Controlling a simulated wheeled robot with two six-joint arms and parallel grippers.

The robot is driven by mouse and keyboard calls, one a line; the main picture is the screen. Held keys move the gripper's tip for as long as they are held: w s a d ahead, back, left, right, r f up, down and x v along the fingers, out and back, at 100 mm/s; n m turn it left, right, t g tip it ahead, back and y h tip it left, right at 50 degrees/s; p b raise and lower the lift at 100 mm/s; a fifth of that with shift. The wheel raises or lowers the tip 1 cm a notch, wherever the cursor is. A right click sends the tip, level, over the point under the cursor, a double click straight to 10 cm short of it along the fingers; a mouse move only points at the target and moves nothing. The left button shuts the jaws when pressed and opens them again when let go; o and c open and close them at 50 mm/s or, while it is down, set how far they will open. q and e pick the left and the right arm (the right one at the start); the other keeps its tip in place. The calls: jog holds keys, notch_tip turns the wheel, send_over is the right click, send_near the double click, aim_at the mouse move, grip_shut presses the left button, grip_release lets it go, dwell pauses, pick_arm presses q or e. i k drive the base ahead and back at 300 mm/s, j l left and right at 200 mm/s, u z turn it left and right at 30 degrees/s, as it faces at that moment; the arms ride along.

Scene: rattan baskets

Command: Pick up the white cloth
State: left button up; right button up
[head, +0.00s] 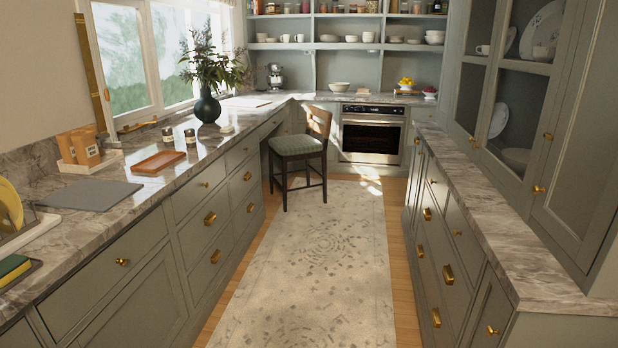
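I cannot make out a white cloth anywhere in the head view. A pale flat item (245,102) lies on the far left counter near the window, too small to tell what it is. Neither of my grippers is in view.
A long patterned rug (315,255) covers the aisle floor between the left counter (135,205) and right counter (490,210). A chair (298,148) stands at the aisle's far left, before the oven (371,136). A grey mat (90,195) and wooden tray (158,162) lie on the left counter.

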aim_at(227, 129)
jog(key=i, duration=3.9)
jog(key=l+z, duration=0.05)
jog(key=l, duration=0.15)
